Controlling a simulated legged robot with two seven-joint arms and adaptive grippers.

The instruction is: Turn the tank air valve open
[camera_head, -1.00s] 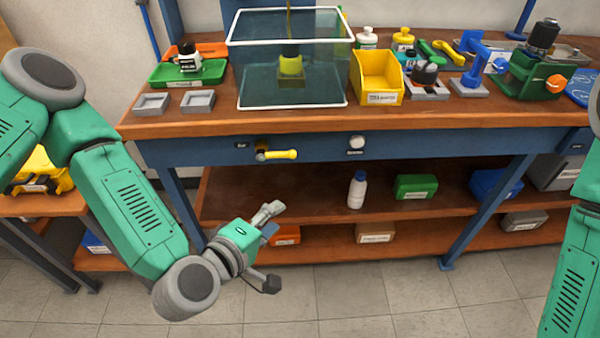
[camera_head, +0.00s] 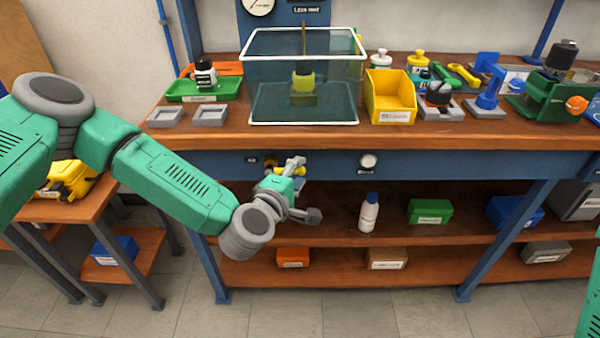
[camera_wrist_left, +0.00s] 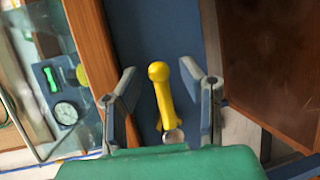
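The tank air valve has a yellow lever (camera_head: 271,162) on the blue front rail of the bench, below the tank. My left gripper (camera_head: 303,188) is in front of it and hides part of it in the head view. In the left wrist view the yellow lever (camera_wrist_left: 162,95), with a rounded end, stands between the two fingers of the left gripper (camera_wrist_left: 157,76). Gaps show on both sides of it, so the fingers are open and not clamped on it. My right gripper is out of view; only a piece of the right arm shows at the right edge.
The clear tank (camera_head: 305,119) stands on the bench top above the valve. A white knob (camera_head: 368,161) sits on the rail to the right. A white bottle (camera_head: 369,213) and a green box (camera_head: 429,211) are on the shelf below. A gauge (camera_head: 258,6) shows behind the tank.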

